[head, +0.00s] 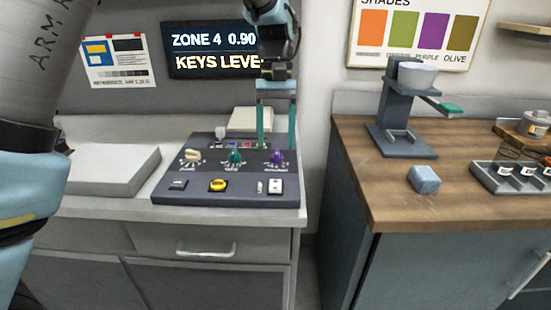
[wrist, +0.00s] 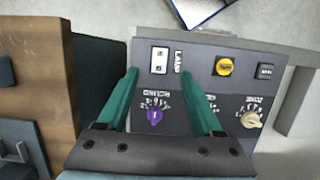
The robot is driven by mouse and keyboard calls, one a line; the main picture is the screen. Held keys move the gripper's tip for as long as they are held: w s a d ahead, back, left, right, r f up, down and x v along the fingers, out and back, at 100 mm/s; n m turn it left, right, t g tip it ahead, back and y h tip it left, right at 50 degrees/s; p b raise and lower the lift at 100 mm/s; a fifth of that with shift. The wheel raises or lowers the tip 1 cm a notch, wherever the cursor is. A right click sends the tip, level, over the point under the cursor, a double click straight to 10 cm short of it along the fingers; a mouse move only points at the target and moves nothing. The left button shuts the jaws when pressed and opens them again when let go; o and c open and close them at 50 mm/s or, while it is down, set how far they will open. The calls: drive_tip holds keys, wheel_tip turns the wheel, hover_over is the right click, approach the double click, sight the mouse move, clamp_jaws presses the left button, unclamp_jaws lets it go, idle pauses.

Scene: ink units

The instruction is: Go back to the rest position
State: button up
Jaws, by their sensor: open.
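My gripper (head: 277,143) is at the back right of the dark control panel (head: 225,190), pointing down, with its two teal fingers apart and nothing between them. In the head view the fingers show just behind the purple knob (head: 277,158). In the wrist view my gripper (wrist: 160,74) is open over the panel, and the purple knob (wrist: 154,115) shows between the fingers, apart from both. The green knob (head: 235,156) stands left of it in the head view; in the wrist view a finger hides it. The cream knob (head: 192,155) is at the far left.
A display (head: 212,50) reads "ZONE 4 0.90" and "KEYS LEVE", partly hidden by my arm. A grey box (head: 105,172) lies left of the panel. The wooden counter (head: 375,190) at right holds a grey stand (head: 398,105), a bluish block (head: 424,179) and a tray (head: 485,178).

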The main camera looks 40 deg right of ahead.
drive_tip(key=shift+w+r, duration=0.1)
drive_tip(key=shift+r, duration=0.35)
drive_tip(key=w+a+f+n+t+h, duration=0.15)
drive_tip(key=w+a, duration=0.25)
drive_tip(key=a, duration=0.6)
drive_tip(key=w+a+f+n, duration=0.15)
drive_tip(key=w+a, duration=0.25)
drive_tip(key=a, duration=0.6)
drive_tip(key=w+a+f+n+t+h, duration=0.15)
drive_tip(key=w+a, duration=0.25)
drive_tip(key=a, duration=0.6)
drive_tip(key=s+a+f+n, duration=0.1)
drive_tip(key=s+a, duration=0.1)
drive_tip(key=a, duration=0.4)
drive_tip(key=s+a+n+t+y, duration=0.1)
drive_tip(key=s+a, duration=0.1)
drive_tip(key=a, duration=0.4)
drive_tip(key=shift+s+f, duration=0.25)
drive_tip(key=shift+f, duration=0.15)
drive_tip(key=shift+a, duration=0.1)
